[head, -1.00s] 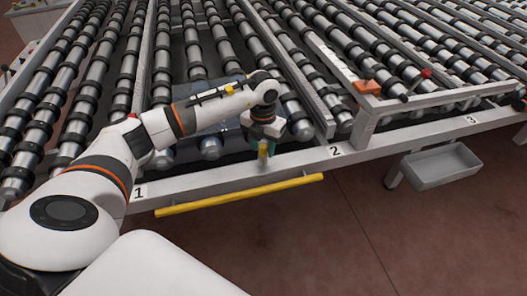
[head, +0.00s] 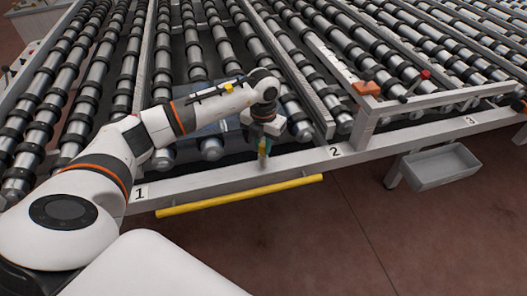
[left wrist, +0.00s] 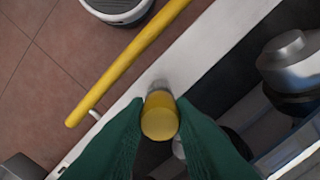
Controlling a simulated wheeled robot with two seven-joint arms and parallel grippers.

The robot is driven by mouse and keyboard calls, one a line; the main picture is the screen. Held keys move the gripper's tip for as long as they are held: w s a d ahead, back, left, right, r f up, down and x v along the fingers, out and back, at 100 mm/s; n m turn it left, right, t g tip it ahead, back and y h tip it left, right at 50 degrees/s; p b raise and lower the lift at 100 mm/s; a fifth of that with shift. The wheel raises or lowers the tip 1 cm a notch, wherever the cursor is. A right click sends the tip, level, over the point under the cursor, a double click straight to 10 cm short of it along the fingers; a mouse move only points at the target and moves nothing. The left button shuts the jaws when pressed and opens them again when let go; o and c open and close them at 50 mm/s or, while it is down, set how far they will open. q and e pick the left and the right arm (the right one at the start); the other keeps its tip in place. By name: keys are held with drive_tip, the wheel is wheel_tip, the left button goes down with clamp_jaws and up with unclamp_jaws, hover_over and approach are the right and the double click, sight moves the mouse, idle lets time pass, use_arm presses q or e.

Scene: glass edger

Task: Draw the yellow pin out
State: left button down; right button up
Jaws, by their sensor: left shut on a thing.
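The yellow pin (left wrist: 160,117) shows in the left wrist view between the two green fingers, its round yellow end facing the camera. A grey part beyond its yellow head meets the white front rail (left wrist: 190,55). My left gripper (left wrist: 157,128) is shut on the yellow head, with a finger on each side. In the head view my left gripper (head: 263,147) points down at the front rail (head: 220,172) between the labels 1 and 2. There the fingers mostly hide the pin. My right gripper is not in view.
A yellow handrail bar (head: 240,195) runs along the front below the rail; it also shows in the left wrist view (left wrist: 125,65). Rows of rollers (head: 225,60) lie behind. A grey bin (head: 440,166) hangs at the right. An orange block (head: 366,87) sits on the frame.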

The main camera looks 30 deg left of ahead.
use_arm(q)
drive_tip(key=shift+r, duration=0.15)
drive_tip(key=shift+r+p, duration=1.75)
drive_tip(key=shift+r, duration=0.85)
drive_tip(key=shift+r, duration=0.15)
drive_tip(key=shift+r+p, duration=1.25)
drive_tip(key=shift+r, duration=0.65)
